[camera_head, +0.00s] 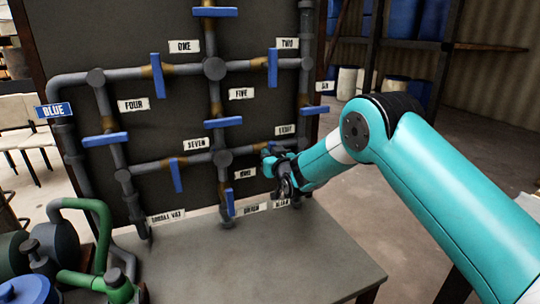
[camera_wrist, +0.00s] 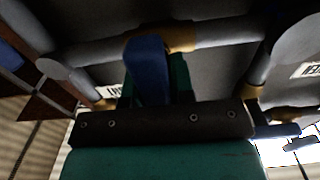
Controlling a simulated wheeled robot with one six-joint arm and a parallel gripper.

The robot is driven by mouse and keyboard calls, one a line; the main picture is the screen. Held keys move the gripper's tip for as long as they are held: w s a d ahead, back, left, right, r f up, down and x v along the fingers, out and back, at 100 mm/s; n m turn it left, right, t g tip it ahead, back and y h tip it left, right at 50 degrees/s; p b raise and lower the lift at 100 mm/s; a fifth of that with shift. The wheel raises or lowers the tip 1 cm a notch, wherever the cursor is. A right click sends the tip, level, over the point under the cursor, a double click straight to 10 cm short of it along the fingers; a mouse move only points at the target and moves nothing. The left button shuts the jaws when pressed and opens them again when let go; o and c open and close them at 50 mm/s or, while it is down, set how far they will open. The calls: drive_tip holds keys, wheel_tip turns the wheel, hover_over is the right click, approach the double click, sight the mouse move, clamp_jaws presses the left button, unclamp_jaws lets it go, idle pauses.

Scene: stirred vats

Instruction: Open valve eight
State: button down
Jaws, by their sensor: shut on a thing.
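Valve eight sits on the lower right horizontal pipe, under the label EIGHT (camera_head: 285,129). Its blue handle (camera_wrist: 148,62) shows in the wrist view, standing across the pipe as far as I can tell. My gripper (camera_head: 268,163) is at this valve in the head view and hides most of the handle there. In the wrist view the teal fingers of my gripper (camera_wrist: 153,88) are on both sides of the blue handle and shut on it.
Other blue handles are close by: five (camera_head: 223,121), seven (camera_head: 176,175), nine (camera_head: 229,200) and two (camera_head: 272,67). A grey table top (camera_head: 260,260) lies below the pipes. Green pipes and tanks (camera_head: 60,245) stand at the lower left. The floor at right is open.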

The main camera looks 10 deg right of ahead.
drive_tip(key=shift+f+b, duration=0.1)
drive_tip(key=shift+b, duration=0.25)
drive_tip(key=n+b, duration=0.3)
drive_tip(key=shift+f, duration=0.2)
drive_tip(key=n+b, duration=0.5)
drive_tip(key=b, duration=0.1)
drive_tip(key=shift+a+n, duration=0.1)
drive_tip(key=shift+n, duration=0.2)
drive_tip(key=n+b, duration=0.4)
drive_tip(key=n, duration=0.1)
drive_tip(key=shift+r+n+b, duration=0.15)
drive_tip(key=shift+n+b, duration=1.2)
drive_tip(key=shift+n, duration=0.85)
drive_tip(key=c, duration=1)
unclamp_jaws()
